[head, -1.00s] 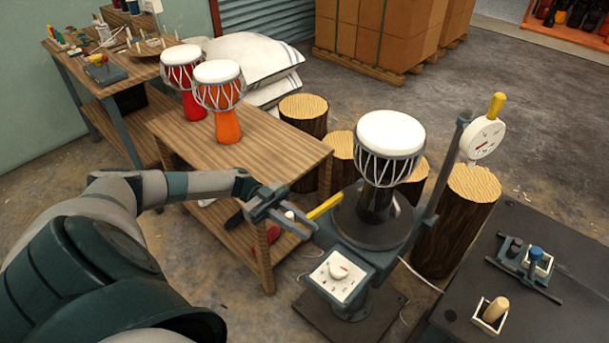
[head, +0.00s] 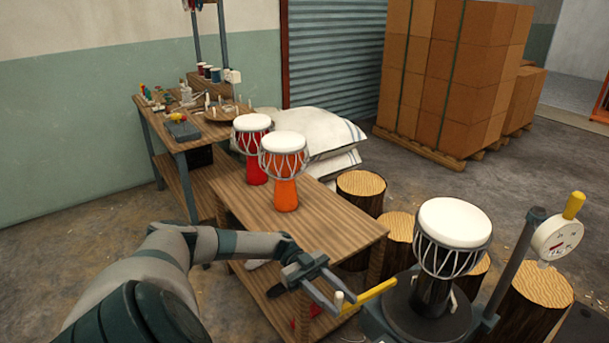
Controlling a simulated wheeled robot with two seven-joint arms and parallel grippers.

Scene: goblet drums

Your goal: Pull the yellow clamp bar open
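The yellow clamp bar (head: 374,293) sticks out to the left from the drum stand (head: 405,322) at the bottom of the head view. A small white-tipped peg (head: 339,297) shows by its left end. My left gripper (head: 342,304) is at that left end, its two fingers apart with the peg showing between them. I cannot tell whether the fingers touch the bar or the peg. A white-topped goblet drum (head: 453,240) stands upright on the stand's dark round plate. My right gripper is out of view.
A wooden table (head: 335,232) with a red drum (head: 253,150) and an orange drum (head: 285,195) stands behind my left gripper. A dial gauge (head: 557,238) on a post rises right of the stand. Log stumps (head: 361,185) stand behind.

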